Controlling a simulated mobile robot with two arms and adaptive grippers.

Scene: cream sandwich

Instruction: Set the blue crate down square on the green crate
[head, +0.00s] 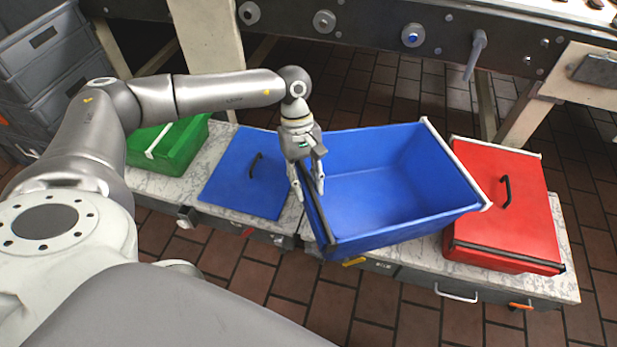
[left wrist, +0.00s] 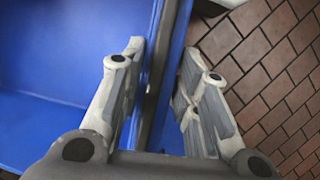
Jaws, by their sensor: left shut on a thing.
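The blue crate (head: 395,190) is open and empty, in the middle right of the head view. It sits turned at an angle to the counter, its front edge out over the counter's front. My left gripper (head: 309,190) is shut on its left rim, one finger on each side of the wall. The left wrist view also shows the blue crate (left wrist: 50,60) left of the fingers (left wrist: 163,55). The green crate (head: 182,148) is at the far left, partly hidden by my left arm. The gap under the blue crate cannot be seen clearly. My right gripper is out of view.
A blue lid (head: 245,172) with a black handle lies on the marble counter (head: 222,135) between the green and blue crates. A red lidded crate (head: 508,210) stands close to the blue crate's right. A conveyor frame (head: 370,35) runs behind. Grey crates (head: 50,70) are stacked at far left.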

